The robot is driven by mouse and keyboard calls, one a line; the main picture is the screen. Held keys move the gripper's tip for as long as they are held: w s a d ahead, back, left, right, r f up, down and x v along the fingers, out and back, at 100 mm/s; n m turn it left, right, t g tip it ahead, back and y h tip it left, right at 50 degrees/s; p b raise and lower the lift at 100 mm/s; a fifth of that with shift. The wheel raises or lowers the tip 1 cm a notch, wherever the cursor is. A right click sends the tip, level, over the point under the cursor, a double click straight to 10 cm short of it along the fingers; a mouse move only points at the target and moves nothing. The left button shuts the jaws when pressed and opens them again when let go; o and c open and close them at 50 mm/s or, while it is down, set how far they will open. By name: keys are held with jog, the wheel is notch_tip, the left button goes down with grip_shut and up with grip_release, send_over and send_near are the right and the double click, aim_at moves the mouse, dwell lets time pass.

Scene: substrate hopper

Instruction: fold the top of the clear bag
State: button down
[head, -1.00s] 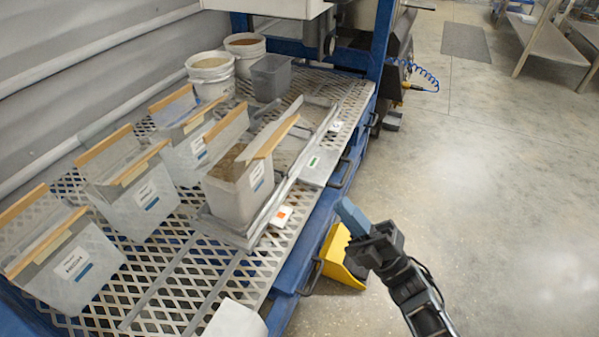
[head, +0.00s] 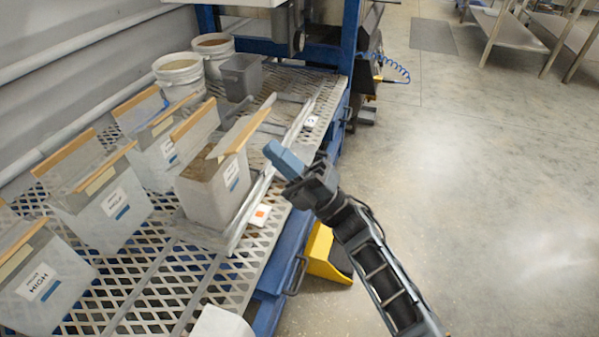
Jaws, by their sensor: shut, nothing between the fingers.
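The clear bag (head: 213,196) stands upright on a metal tray on the mesh bench. Brown substrate shows inside it. Its top is open, with two flaps spread apart, each edged with a wooden strip (head: 245,130). A label with a blue bar is on its front. My gripper (head: 272,150) is shut and empty, with blue fingers pointing up and left. In the picture it is just right of the bag's right flap, apart from it. My forearm hides part of the bench edge.
Several similar labelled bags (head: 105,205) stand to the left on the mesh bench (head: 150,290). White buckets (head: 180,75) and a grey bin (head: 241,77) are at the back. A yellow scoop-like thing (head: 322,252) is below the bench edge.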

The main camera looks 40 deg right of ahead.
aim_at(244, 131)
jog(key=shift+x, duration=1.45)
jog(key=shift+r, duration=0.15)
jog(key=w+r+g+h+p, duration=0.1)
jog(key=p, duration=0.4)
jog(key=w+a+r+g+h+p, duration=0.1)
jog(key=r+g+p, duration=0.1)
jog(key=p, duration=0.4)
jog(key=w+a+r+g+h+p, duration=0.1)
jog(key=p, duration=0.4)
jog(key=shift+w+a+r, duration=0.1)
jog(key=shift+a+r, duration=0.1)
jog(key=w+g+p, duration=0.1)
jog(key=p, duration=0.2)
jog(key=a+g+h+p, duration=0.1)
jog(key=p, duration=0.3)
jog(key=shift+w+a+r+h, duration=0.1)
jog(key=shift+w+r+h, duration=0.2)
jog(key=shift+w+r, duration=0.1)
jog(key=w+a+g+h+p, duration=0.1)
jog(key=p, duration=0.2)
jog(key=shift+w+g, duration=0.1)
jog(key=shift+g, duration=0.2)
jog(key=shift+w+a+f+p, duration=0.15)
jog(key=shift+w+a+p, duration=0.2)
jog(key=shift+p, duration=0.3)
jog(key=shift+x, duration=1.05)
